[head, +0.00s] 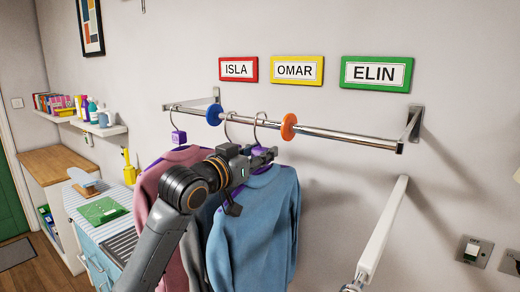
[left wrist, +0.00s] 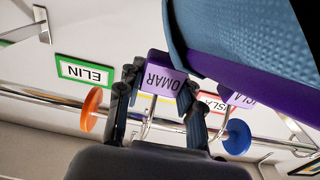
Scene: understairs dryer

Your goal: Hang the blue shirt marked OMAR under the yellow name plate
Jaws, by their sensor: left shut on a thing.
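The blue shirt (head: 255,230) hangs below my left gripper (head: 262,158). The gripper is shut on the shirt's purple hanger block; in the left wrist view the block marked OMAR (left wrist: 166,75) sits at the fingertips (left wrist: 158,112). The hanger's hook (head: 261,122) is at the chrome rail (head: 345,135), between the blue disc (head: 213,115) and the orange disc (head: 288,126). I cannot tell whether the hook bears on the rail. The yellow OMAR plate (head: 297,70) is on the wall above. My right gripper is not in view.
A pink shirt (head: 160,185) and a grey shirt (head: 197,240), partly hidden by my arm, hang to the left. Red ISLA (head: 238,69) and green ELIN (head: 377,73) plates flank the yellow one. The rail right of the orange disc is empty. A white bar (head: 385,228) runs along the wall below.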

